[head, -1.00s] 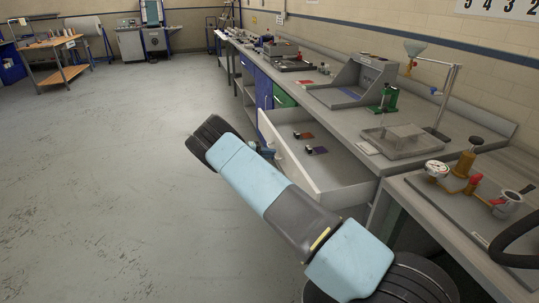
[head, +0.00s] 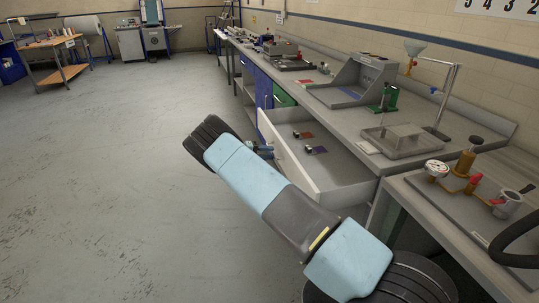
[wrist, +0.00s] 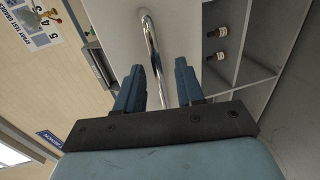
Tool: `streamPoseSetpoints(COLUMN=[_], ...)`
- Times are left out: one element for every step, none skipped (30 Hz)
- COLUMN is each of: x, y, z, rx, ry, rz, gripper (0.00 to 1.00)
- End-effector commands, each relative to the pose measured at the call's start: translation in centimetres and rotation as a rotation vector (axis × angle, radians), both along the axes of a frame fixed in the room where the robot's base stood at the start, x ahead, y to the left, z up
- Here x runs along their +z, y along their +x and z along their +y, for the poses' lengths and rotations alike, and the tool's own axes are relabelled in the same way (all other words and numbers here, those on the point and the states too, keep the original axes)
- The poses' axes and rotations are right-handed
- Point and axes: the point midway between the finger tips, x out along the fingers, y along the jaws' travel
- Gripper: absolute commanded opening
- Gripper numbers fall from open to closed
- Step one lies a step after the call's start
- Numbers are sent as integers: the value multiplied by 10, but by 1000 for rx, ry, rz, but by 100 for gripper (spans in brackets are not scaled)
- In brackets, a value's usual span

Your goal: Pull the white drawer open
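The white drawer (head: 292,165) stands pulled out from the bench in the head view, its inside showing. Its white front (wrist: 118,30) also shows in the wrist view, with a chrome bar handle (wrist: 151,40) on it. My gripper (wrist: 157,70) is open, its two dark blue fingers apart. The handle appears in the gap between them, touching neither finger as far as I can see; how deep it sits there I cannot tell. In the head view my gripper (head: 262,149) is at the outer side of the drawer front, partly hidden by my arm.
The bench top (head: 345,122) carries lab equipment. The floor (head: 110,170) to the left is clear.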

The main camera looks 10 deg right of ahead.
Motion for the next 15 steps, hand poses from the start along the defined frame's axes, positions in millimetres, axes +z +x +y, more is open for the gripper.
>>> streamPoseSetpoints(x=[1, 2, 4, 5, 6, 7, 8, 9, 11, 12, 13, 14, 15, 16, 17], y=[-1, -2, -3, -3, -4, -5, -6, -7, -8, -9, -10, -11, -11, -12, -13], z=[8, 13, 20, 26, 32, 40, 45, 51, 60, 65, 71, 78, 83, 88, 94], rx=[2, 2, 4, 4, 4, 3, 3, 3, 3, 4, 3, 3, 3, 2, 2], ry=[0, 0, 1, 1, 1, 1, 2, 2, 1, 2, 1, 1, 1, 1, 1], rz=[0, 0, -1, -1, -1, -1, 0, -1, 0, -1, 1, 1, 1, 1, 1], gripper=[38, 38, 38, 38, 38, 38, 38, 38, 38, 38, 38, 38, 38, 38, 38])
